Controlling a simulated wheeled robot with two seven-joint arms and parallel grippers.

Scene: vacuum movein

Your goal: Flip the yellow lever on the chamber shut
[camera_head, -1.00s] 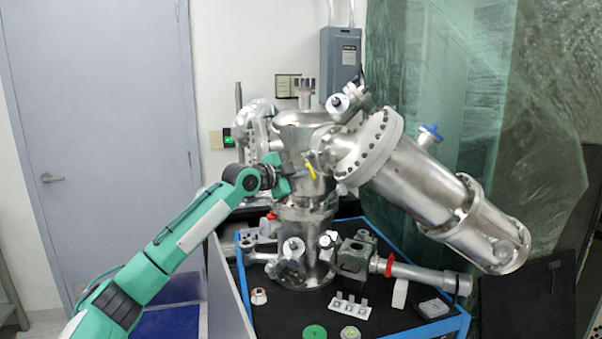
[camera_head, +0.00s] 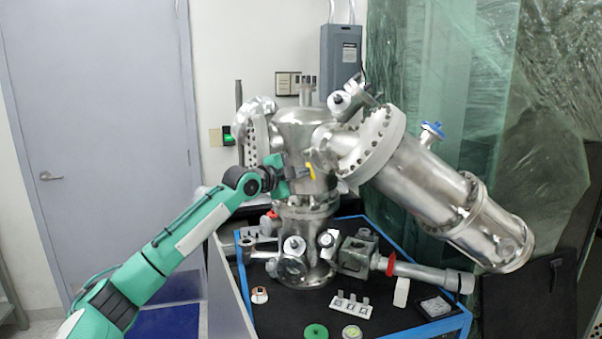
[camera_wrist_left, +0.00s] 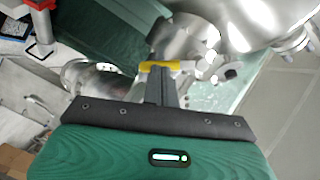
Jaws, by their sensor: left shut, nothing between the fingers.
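The yellow lever (camera_head: 312,171) sits on the front of the steel chamber (camera_head: 306,150), just right of my left gripper. It also shows in the left wrist view (camera_wrist_left: 160,66) as a yellow bar right at the tips of the fingers. My left gripper (camera_head: 302,174) is shut with nothing held. Its fingertips (camera_wrist_left: 161,80) are at the lever and look close to it or touching; I cannot tell which. My right gripper is not in view.
A large steel cylinder (camera_head: 425,185) slants down to the right from the chamber. A blue-edged cart (camera_head: 385,325) with a black top carries small parts, a green disc (camera_head: 315,332) and a pipe with a red ring (camera_head: 391,264). A grey door (camera_head: 100,120) stands at the left.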

